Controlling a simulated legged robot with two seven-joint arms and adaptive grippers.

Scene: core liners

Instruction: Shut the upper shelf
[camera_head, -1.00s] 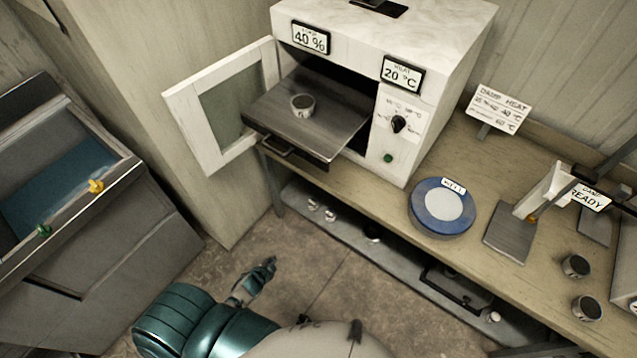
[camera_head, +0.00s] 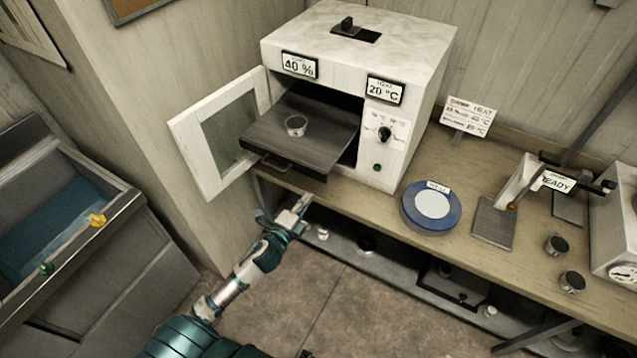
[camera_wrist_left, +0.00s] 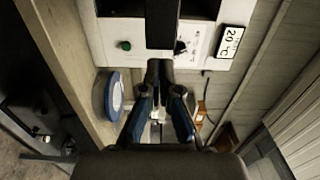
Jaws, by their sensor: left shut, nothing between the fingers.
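The upper shelf (camera_head: 325,139) is a dark flat tray pulled out of the white oven (camera_head: 425,110), with a dark handle (camera_head: 268,162) at its front edge. The oven's windowed door (camera_head: 222,130) hangs open to the left. My left gripper (camera_head: 301,203) is shut and empty, below and in front of the shelf, near the bench's front edge. In the left wrist view its closed fingers (camera_wrist_left: 159,75) point toward the oven's front panel (camera_wrist_left: 150,45). My right gripper is not in view.
A blue round device (camera_head: 432,206), a ready-marked stand (camera_head: 510,210) and two cups (camera_head: 557,245) stand on the bench (camera_head: 385,205) to the right. A lower shelf (camera_head: 395,270) runs below. A grey cabinet (camera_head: 90,240) stands at left.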

